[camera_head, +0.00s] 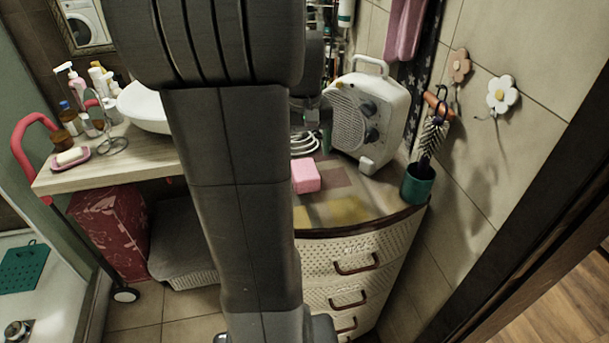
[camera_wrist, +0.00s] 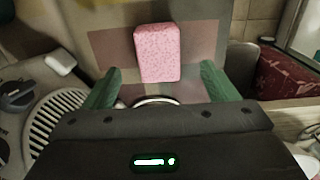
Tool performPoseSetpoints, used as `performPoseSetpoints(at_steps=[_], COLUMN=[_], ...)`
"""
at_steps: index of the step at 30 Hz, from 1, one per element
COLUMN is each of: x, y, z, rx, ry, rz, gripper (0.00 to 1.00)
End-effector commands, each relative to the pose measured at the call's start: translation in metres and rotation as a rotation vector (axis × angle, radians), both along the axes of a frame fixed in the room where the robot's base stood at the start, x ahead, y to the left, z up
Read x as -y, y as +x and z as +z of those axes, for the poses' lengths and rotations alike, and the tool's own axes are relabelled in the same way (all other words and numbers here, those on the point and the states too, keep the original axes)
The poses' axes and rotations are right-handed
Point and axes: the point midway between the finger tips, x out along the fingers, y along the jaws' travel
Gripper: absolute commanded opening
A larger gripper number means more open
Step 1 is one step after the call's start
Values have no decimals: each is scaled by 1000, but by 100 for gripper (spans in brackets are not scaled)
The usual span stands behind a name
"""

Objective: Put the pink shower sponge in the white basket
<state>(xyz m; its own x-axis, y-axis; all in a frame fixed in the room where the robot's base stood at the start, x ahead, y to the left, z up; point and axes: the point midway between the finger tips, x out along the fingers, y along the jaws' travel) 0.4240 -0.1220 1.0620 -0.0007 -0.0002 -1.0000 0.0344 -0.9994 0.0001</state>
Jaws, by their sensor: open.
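The pink sponge (camera_head: 306,176) lies as a block on top of the drawer cabinet, in front of the white heater. In the wrist view the speckled pink sponge (camera_wrist: 158,52) lies ahead of my gripper (camera_wrist: 161,85), roughly centred between the lines of its two green fingers. The fingers are wide apart with nothing held between them. In the head view my arm hides most of the gripper. A pale woven basket (camera_head: 192,279) with a grey top stands on the floor under the counter, partly behind my arm; I cannot tell whether it is the white basket.
A green cup (camera_head: 418,184) with a brush stands at the cabinet's right edge. A red patterned box (camera_head: 108,228) is under the wooden counter (camera_head: 112,160). The cabinet's front top is clear.

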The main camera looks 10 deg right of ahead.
Motion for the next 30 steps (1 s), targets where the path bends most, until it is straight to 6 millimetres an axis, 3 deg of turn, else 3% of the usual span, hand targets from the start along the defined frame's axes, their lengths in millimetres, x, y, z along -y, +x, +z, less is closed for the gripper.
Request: performPoseSetpoints(at_steps=[3,10,19,28,30], x=[0,0,2,2,2], y=[0,1,6,6,6], z=[-19,-35,-76,-80,-80], rx=[-3,-2,-2,1,1], ry=[0,0,0,0,0], rz=[0,0,0,0,0], gripper=[80,80,80,80,66])
